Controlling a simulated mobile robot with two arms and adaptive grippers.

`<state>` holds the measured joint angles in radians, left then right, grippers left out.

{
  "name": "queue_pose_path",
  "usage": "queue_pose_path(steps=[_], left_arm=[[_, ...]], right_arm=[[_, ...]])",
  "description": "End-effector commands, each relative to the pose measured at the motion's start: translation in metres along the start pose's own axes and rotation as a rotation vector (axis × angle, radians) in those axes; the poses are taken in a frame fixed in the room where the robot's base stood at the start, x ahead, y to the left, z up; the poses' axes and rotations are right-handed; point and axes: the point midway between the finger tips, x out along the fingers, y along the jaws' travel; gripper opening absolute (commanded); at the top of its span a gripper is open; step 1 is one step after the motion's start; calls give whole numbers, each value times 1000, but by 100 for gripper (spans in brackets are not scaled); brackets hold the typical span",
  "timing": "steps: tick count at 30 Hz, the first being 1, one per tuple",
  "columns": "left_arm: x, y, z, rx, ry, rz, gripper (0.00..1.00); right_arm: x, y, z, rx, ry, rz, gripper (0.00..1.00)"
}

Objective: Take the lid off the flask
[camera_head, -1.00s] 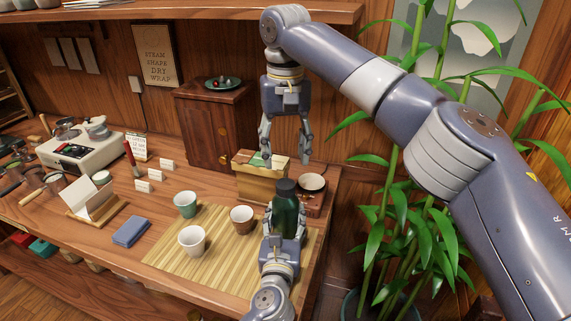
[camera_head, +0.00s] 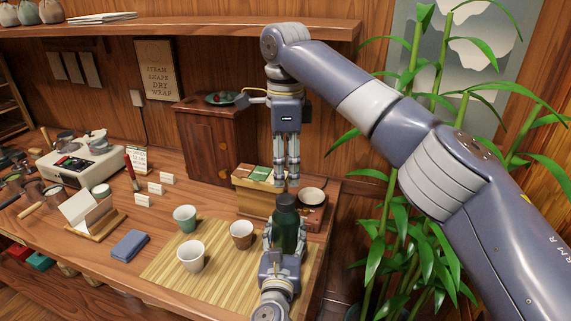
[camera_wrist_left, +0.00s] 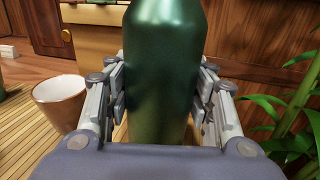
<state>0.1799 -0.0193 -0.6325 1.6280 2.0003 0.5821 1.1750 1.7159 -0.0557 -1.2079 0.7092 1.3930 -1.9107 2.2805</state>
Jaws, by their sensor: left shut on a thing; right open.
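The green flask (camera_head: 285,229) stands upright at the right side of the bamboo mat, with its dark lid (camera_head: 286,201) on top. My left gripper (camera_head: 285,240) is shut around the flask's body from the front. In the left wrist view the flask (camera_wrist_left: 163,75) fills the space between the fingers of the left gripper (camera_wrist_left: 163,95), and its lid is out of frame. My right gripper (camera_head: 287,184) points down just above the lid. It is open and empty, with its fingers overlapping in the head view, so their gap is hard to see.
A wooden box (camera_head: 254,203) and a small bowl (camera_head: 312,196) are close behind. A leafy plant (camera_head: 400,250) stands right of the counter.

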Motion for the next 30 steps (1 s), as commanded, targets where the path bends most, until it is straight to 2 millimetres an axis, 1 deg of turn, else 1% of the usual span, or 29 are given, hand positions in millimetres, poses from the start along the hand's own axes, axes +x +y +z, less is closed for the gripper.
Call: queue_pose_path(steps=[3,6,11,14,17,24,27,30], left_arm=[[0,0,0,0,-1,0,0],[0,0,0,0,-1,0,0],[0,0,0,0,-1,0,0],[0,0,0,0,-1,0,0],[0,0,0,0,-1,0,0],[0,0,0,0,-1,0,0],[0,0,0,0,-1,0,0],[0,0,0,0,-1,0,0]], right_arm=[[0,0,0,158,0,0,51],[0,0,0,260,0,0,51],[1,0,0,349,0,1,51],[6,0,0,367,1,0,51],[19,0,-1,368,2,1,51],[56,0,-1,367,2,1,51],[68,0,-1,367,1,1,51],[75,0,0,366,0,0,51]])
